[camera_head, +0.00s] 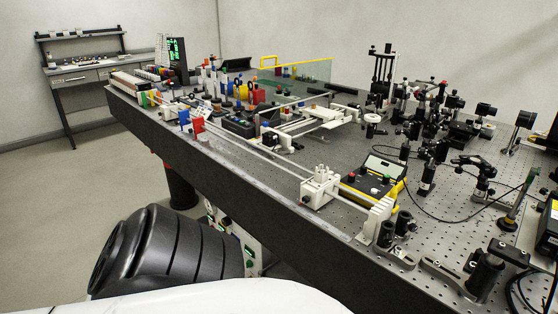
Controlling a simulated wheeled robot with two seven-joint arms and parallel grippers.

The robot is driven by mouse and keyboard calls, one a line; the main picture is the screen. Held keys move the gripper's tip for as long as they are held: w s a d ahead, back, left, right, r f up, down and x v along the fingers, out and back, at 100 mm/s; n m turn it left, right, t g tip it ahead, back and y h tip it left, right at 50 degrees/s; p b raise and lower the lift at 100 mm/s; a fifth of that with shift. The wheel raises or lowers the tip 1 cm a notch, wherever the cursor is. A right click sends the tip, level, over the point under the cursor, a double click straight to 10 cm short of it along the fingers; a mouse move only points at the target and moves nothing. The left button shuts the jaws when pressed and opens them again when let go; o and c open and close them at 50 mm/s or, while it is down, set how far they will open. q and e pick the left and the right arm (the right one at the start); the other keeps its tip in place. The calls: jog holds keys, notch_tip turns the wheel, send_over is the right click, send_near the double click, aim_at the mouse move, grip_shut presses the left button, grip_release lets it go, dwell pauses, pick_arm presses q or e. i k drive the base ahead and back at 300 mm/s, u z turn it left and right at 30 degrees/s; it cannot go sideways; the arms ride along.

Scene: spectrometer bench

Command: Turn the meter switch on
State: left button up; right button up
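A yellow and black meter (377,178) lies on the dark optical table (270,215), right of the middle. Its face has a pale display at the top and small red and green controls below. It is too small to tell which control is the switch or how it is set. A second black and yellow device (551,222) is cut off at the right edge. Neither of my grippers shows in the head view.
A white block (320,186) and a white upright plate (378,220) on a long rail stand in front of the meter. Black optical mounts (427,165) and a black cable crowd its right side. A side bench (88,72) stands at the far left wall.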

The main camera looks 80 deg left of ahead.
aim_at(351, 177)
jog(key=u, duration=2.05)
